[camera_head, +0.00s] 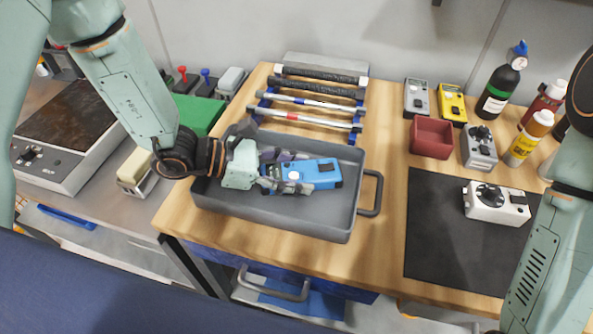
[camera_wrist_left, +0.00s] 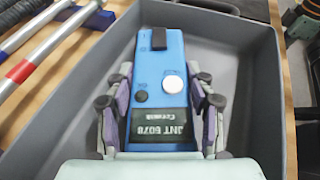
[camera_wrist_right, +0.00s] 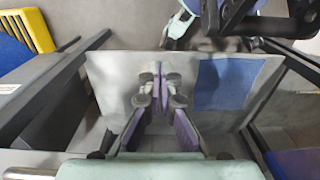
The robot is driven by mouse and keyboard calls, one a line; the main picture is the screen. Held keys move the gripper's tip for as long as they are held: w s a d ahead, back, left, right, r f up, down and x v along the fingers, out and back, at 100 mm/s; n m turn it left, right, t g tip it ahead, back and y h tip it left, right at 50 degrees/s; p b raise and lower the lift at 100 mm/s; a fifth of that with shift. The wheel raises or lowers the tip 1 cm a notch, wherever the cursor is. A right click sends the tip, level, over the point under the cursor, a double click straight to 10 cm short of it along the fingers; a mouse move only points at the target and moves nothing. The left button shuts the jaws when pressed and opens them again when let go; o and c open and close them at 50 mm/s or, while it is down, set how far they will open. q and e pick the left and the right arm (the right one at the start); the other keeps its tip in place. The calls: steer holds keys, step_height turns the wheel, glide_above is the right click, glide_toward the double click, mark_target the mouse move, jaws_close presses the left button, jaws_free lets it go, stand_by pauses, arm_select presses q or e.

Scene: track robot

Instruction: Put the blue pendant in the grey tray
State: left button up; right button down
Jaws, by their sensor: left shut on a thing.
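The blue pendant (camera_head: 311,176), with a white button and a dark label, is within the walls of the grey tray (camera_head: 345,233) on the wooden bench. My left gripper (camera_head: 275,178) is shut on the pendant's near end, with a finger on each side. In the left wrist view the pendant (camera_wrist_left: 160,65) points away from the gripper (camera_wrist_left: 160,115); whether it touches the tray floor I cannot tell. My right gripper shows only in the right wrist view (camera_wrist_right: 160,95), its fingers close together and empty, away from the tray.
A black mat (camera_head: 430,225) with a white device (camera_head: 497,204) lies to the right of the tray. A rack of bars (camera_head: 310,105) stands behind it. A red bin (camera_head: 432,138), meters and bottles are at the back right. A bench device (camera_head: 68,140) stands at left.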

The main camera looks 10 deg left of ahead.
arm_select(q)
steer(key=shift+a+f, duration=0.15)
steer(key=shift+a, duration=0.1)
steer(key=o, duration=1.4)
steer(key=shift+d, duration=0.3)
steer(key=shift+a, duration=0.1)
steer(key=shift+a, duration=0.15)
